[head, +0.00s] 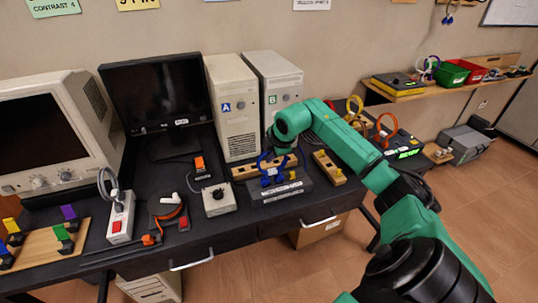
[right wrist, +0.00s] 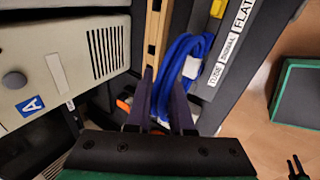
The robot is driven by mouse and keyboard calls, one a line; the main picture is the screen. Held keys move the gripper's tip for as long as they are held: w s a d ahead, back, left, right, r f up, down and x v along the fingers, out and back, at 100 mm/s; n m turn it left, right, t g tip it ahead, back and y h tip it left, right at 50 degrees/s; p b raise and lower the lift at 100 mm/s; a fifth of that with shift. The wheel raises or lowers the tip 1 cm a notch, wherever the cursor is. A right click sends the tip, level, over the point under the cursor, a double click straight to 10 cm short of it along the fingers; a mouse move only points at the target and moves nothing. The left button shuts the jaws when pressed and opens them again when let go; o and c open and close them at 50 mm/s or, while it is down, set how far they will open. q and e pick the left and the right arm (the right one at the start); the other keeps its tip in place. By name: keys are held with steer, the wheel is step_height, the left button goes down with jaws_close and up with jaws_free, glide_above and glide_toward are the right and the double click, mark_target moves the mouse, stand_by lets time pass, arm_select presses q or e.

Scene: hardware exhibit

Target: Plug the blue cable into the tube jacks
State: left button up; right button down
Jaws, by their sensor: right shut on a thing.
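The blue cable (head: 268,168) is a looped bundle on a dark labelled box (head: 285,193) at the middle of the bench. In the right wrist view the blue cable (right wrist: 182,65) runs up between and beside the fingers. My right gripper (right wrist: 160,105) is shut on the cable, its two dark fingers held apart by it. In the head view its fingers are mostly hidden below the green wrist. A wooden strip (head: 243,172) lies just behind the box. I cannot tell which part is the tube jacks. My left gripper is not in view.
Two beige computer towers, A (head: 233,120) and B (head: 272,75), stand close behind. A small wooden block (head: 328,167) is right of the box. A grey switch box (head: 219,199) and a white power strip (head: 121,217) stand to the left. The bench's front edge is near.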

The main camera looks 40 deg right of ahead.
steer(key=shift+f+b, duration=0.25)
steer(key=shift+b, duration=0.05)
stand_by(0.5)
steer(key=shift+c, duration=0.4)
jaws_free()
stand_by(0.3)
steer(key=shift+p+v, duration=0.35)
steer(key=shift+v, duration=0.65)
steer(key=v, duration=0.5)
steer(key=shift+s+r, duration=0.15)
steer(key=shift+r, duration=0.1)
